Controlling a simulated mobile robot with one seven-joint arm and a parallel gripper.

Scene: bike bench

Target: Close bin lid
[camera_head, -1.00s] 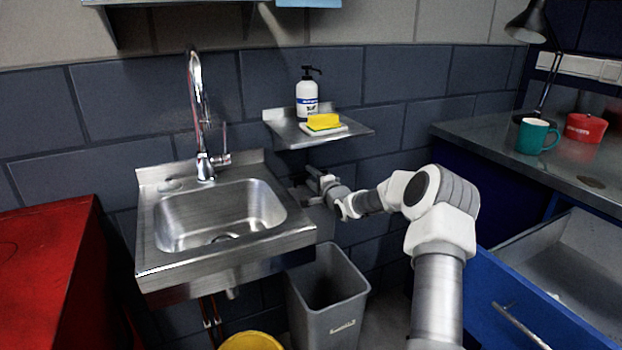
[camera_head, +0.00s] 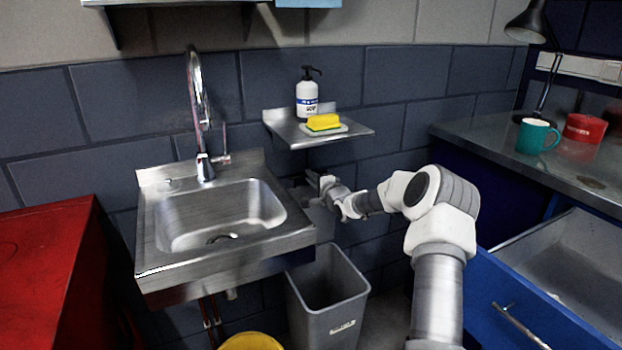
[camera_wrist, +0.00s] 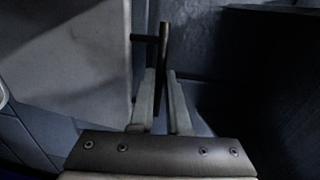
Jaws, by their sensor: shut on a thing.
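The grey bin (camera_head: 342,322) stands on the floor right of the sink, its top open. Its lid (camera_head: 322,220) appears as a grey panel standing up behind the bin, partly hidden by the sink edge and my arm. My gripper (camera_head: 318,182) is beside the top of this panel, near the wall. In the wrist view, a pale panel, which looks like the lid (camera_wrist: 75,60), fills the left. A dark bar with a side stub, apparently the lid handle (camera_wrist: 164,38), runs between my fingers (camera_wrist: 162,88), which are shut on it.
The steel sink (camera_head: 158,262) is close left of my gripper. A wall shelf (camera_head: 285,131) with a soap bottle (camera_head: 307,97) and a yellow sponge (camera_head: 323,121) is just above it. A yellow bucket (camera_head: 250,342) stands below the sink. An open blue drawer (camera_head: 500,285) is at right.

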